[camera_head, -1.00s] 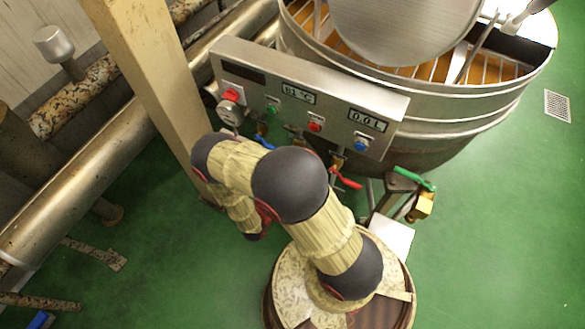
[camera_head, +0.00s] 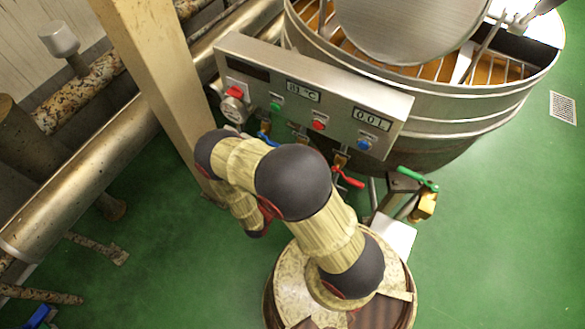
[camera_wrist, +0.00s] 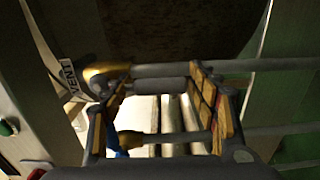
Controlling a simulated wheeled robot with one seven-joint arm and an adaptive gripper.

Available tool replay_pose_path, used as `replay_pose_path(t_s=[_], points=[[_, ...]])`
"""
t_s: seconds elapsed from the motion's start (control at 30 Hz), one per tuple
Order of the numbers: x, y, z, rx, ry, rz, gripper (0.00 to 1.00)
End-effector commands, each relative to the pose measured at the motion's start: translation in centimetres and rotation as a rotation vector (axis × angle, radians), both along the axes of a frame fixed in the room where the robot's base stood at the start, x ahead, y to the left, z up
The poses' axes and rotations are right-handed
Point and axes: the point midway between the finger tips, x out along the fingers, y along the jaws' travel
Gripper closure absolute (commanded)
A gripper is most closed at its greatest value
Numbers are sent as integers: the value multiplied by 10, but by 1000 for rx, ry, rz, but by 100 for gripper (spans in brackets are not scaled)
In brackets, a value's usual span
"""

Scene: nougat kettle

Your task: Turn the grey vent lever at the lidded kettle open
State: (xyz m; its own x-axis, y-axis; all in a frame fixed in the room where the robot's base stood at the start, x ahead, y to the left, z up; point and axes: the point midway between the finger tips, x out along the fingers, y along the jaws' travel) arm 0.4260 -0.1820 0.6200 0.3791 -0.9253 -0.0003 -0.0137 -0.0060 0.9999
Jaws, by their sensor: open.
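The steel kettle (camera_head: 440,115) stands at the upper right of the head view, its round lid (camera_head: 405,28) raised. In the wrist view, a VENT label (camera_wrist: 69,77) sits on the left, beside a brass fitting (camera_wrist: 105,73). A short grey bar (camera_wrist: 160,84), seemingly the vent lever, runs right from this fitting and lies across the space between my fingers. My gripper (camera_wrist: 163,115) is open, with one finger on each side of the picture's middle. Contact with the bar cannot be told. My arm hides the gripper and the vent lever in the head view.
The control panel (camera_head: 330,85) has coloured buttons and valves below it, with a red handle (camera_head: 347,178) and a green handle (camera_head: 417,178). A beige post (camera_head: 155,80) stands close to the left. Pipes run horizontally near my gripper.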

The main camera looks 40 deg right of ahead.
Motion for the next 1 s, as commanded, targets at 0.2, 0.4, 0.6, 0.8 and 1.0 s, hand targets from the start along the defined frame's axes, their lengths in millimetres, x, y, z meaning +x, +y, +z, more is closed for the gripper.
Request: replay_pose_path(t_s=[0.2, 0.4, 0.6, 0.8, 1.0], points=[[-4, 14, 0, 0, 1, 5, 41], [-15, 41, 0, 0, 0, 6, 41], [-26, 69, 0, 0, -1, 7, 41], [-37, 93, 0, 0, -1, 5, 41], [-43, 107, 0, 1, 0, 2, 41]])
